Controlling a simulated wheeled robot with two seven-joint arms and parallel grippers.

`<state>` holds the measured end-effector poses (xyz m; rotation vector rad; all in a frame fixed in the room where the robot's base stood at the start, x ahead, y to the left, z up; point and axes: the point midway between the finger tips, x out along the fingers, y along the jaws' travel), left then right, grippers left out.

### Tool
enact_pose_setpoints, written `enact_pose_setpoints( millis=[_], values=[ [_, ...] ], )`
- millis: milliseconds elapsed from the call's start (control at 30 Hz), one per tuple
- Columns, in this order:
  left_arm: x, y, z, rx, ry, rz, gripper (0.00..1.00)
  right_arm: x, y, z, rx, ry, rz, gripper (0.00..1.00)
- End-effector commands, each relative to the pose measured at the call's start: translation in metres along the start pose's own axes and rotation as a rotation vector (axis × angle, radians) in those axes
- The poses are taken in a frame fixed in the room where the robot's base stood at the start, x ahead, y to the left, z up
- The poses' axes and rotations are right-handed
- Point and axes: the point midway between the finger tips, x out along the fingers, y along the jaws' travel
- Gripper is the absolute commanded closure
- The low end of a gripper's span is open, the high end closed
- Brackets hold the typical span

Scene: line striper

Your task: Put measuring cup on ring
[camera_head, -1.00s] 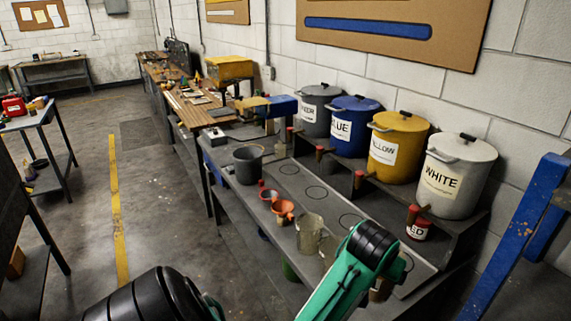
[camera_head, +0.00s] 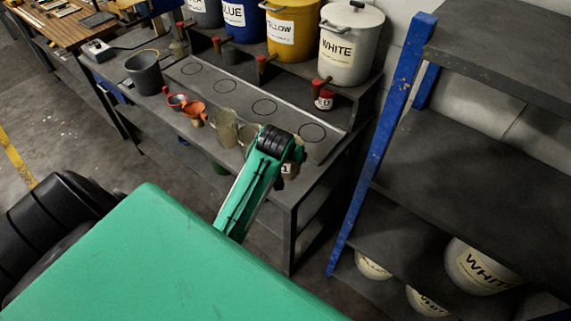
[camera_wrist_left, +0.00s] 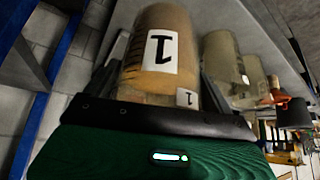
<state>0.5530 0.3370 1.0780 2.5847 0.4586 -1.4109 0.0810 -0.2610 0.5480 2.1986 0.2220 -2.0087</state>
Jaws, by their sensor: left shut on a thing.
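My left gripper (camera_wrist_left: 160,88) is shut on a measuring cup (camera_wrist_left: 148,60), a tan see-through cup with a white label reading 1. In the head view my green left arm and wrist hide most of the gripper, and only part of the held cup (camera_head: 288,172) shows at the bench's front right. I cannot tell whether it touches the bench. Several dark rings are drawn on the grey strip along the bench, among them a right-hand ring (camera_head: 312,133) and one further left (camera_head: 264,106); both look empty. My right gripper is not in view.
Two clear cups (camera_head: 224,128) stand left of my wrist, with orange funnels (camera_head: 194,110) and a dark bucket (camera_head: 144,72) beyond. Paint drums, including a white drum (camera_head: 350,45), stand on a raised shelf behind. A blue-framed rack (camera_head: 385,135) stands at the right.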

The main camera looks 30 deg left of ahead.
Motion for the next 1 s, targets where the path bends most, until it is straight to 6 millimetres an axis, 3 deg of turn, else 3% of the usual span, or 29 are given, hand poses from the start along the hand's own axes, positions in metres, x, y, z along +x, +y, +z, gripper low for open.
enact_pose_setpoints(
  millis=[200, 600, 1000],
  values=[
    [0.026, 0.000, 0.015, 0.001, 0.003, 0.000, 0.74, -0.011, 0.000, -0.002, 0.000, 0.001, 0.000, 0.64],
    [0.059, 0.001, 0.036, 0.000, 0.004, 0.001, 0.74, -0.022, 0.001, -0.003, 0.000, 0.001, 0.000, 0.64],
    [0.065, 0.001, 0.040, 0.000, 0.006, 0.001, 0.74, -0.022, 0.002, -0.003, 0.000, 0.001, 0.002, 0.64]
  ],
)
